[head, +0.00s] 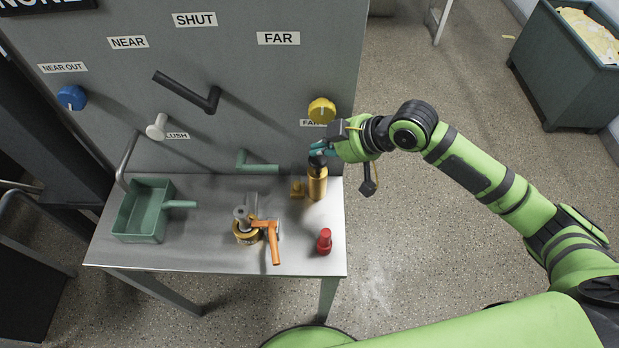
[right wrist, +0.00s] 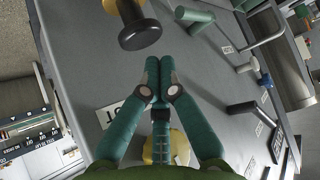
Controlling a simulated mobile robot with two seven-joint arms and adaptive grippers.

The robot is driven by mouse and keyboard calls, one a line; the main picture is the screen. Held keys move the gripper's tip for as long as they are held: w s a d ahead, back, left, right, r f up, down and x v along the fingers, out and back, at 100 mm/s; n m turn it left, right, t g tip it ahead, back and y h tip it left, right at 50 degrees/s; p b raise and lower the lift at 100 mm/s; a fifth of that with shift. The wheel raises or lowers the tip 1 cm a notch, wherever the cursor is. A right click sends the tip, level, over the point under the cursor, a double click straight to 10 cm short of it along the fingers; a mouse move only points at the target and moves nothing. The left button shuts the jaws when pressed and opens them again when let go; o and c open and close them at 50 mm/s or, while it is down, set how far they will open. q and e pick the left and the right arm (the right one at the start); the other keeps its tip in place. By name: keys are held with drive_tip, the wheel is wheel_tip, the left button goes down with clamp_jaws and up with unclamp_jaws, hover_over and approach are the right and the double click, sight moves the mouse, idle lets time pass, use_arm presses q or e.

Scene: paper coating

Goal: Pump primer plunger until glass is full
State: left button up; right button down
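The primer plunger is a brass cylinder (head: 317,187) with a black knob on top, standing at the right rear of the metal table. In the right wrist view its black knob (right wrist: 140,34) is just beyond my fingertips, with a gap between. My right gripper (head: 320,151) is above and beside the knob. In the right wrist view its teal fingers (right wrist: 152,80) are together with nothing between them. A small brass fitting (head: 297,188) sits left of the cylinder; I cannot tell whether it is the glass or its level. My left gripper is not in view.
The metal table (head: 195,258) holds a green tray (head: 143,212), an orange-handled valve (head: 268,236) and a red knob (head: 324,242). Behind it a grey panel carries a yellow knob (head: 322,110), close above my right gripper, and a dark lever (head: 188,92). A green lever (head: 258,167) is left of the plunger.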

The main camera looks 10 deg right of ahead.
sight(317, 160)
drive_tip(key=shift+f, duration=0.1)
idle(0.3)
drive_tip(key=shift+f, duration=0.4)
drive_tip(key=shift+f+b, duration=0.45)
drive_tip(key=shift+f, duration=0.8)
idle(1.0)
drive_tip(key=shift+r, duration=0.1)
drive_tip(key=shift+r+p, duration=1.65)
drive_tip(key=shift+p, duration=0.4)
wheel_tip(317, 160, up, 6)
drive_tip(key=p, duration=0.6)
